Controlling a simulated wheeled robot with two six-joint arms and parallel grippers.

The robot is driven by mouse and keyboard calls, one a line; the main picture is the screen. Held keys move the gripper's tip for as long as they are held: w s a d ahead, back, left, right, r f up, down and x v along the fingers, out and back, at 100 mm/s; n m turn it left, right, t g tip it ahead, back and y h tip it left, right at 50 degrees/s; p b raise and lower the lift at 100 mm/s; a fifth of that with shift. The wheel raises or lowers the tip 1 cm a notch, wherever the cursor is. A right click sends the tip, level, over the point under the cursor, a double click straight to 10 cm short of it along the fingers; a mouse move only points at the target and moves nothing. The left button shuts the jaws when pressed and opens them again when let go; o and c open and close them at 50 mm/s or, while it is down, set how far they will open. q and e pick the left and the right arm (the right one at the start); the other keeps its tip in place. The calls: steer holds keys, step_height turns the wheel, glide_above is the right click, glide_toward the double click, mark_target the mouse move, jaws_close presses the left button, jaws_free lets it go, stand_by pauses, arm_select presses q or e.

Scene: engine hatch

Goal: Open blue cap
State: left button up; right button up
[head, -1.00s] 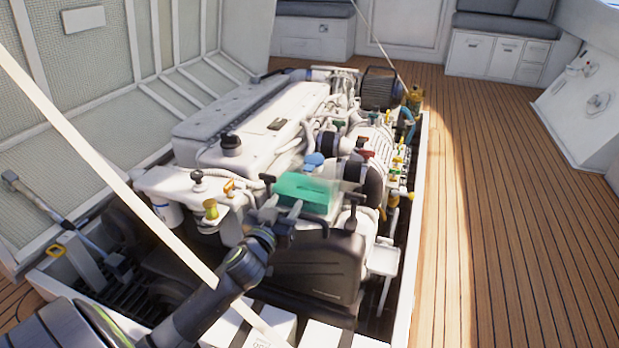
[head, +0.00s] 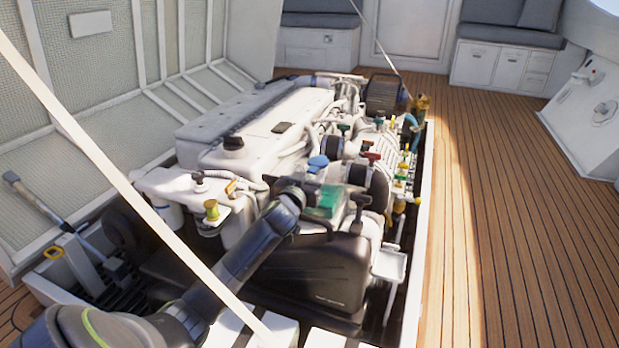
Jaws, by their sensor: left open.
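The blue cap (head: 318,161) sits on top of the engine, near its front right part, and its upper side shows. My left gripper (head: 311,176) is open and reaches over the engine from the lower left. Its fingers are just below and in front of the cap in the picture; I cannot tell whether they touch it. The gripper and wrist hide part of the engine below the cap. My right gripper is not in view.
A slanting white strut (head: 110,175) crosses the front. Wooden deck (head: 490,220) is clear at right.

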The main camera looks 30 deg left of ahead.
arm_select(q)
steer(key=shift+c, duration=0.5)
jaws_close()
steer(key=shift+r+p, duration=0.15)
steer(key=shift+p, duration=0.3)
